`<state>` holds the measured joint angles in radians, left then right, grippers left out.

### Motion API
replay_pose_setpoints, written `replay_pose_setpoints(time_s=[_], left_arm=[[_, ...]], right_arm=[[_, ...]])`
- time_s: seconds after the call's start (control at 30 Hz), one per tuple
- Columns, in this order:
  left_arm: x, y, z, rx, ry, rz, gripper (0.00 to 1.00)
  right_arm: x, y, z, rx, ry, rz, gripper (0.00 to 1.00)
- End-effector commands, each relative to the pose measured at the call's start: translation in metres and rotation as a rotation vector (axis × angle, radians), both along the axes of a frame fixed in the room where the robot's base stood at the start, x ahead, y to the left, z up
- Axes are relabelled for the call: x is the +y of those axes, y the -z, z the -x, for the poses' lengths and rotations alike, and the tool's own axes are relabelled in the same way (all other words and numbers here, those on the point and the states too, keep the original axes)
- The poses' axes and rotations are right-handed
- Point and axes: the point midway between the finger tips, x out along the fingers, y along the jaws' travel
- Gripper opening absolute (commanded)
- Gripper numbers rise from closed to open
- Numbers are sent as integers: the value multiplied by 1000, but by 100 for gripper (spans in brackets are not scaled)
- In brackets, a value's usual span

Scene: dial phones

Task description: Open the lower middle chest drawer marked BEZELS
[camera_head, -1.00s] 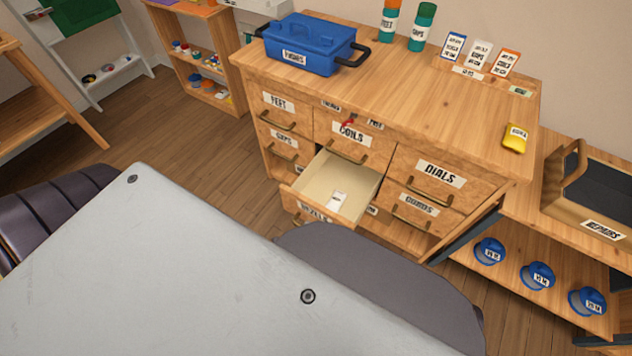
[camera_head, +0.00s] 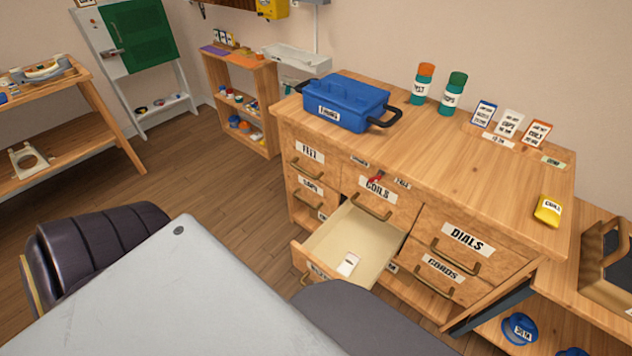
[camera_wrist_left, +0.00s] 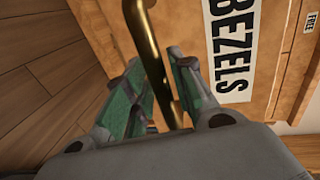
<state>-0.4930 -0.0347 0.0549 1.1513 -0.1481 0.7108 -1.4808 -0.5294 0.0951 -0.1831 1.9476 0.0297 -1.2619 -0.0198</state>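The BEZELS drawer (camera_head: 325,232) in the chest's middle column, below the COILS drawer (camera_head: 372,192), stands pulled well out. A small white card (camera_head: 348,263) lies inside it. In the left wrist view the BEZELS label (camera_wrist_left: 233,50) shows beside the brass handle (camera_wrist_left: 150,50). My left gripper (camera_wrist_left: 163,75) has its two green-padded fingers close on either side of this handle and appears shut on it. The left gripper is hidden in the head view. My right gripper is in neither view.
The chest top (camera_head: 430,170) holds a blue toolbox (camera_head: 345,103), two bottles, standing cards and a yellow packet (camera_head: 547,211). A low shelf (camera_head: 570,270) stands at right.

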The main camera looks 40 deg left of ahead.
Motion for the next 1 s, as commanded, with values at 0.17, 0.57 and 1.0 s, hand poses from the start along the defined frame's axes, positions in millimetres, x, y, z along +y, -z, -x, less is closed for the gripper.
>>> replay_pose_setpoints(time_s=[0.17, 0.57, 1.0], left_arm=[[0, 0, 0, -1, 0, 0, 37], [1, -1, 5, 0, -1, 0, 37], [2, -9, 43, 0, -1, 1, 37]], right_arm=[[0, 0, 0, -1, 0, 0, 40], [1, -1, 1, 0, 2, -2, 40], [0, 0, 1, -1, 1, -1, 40]])
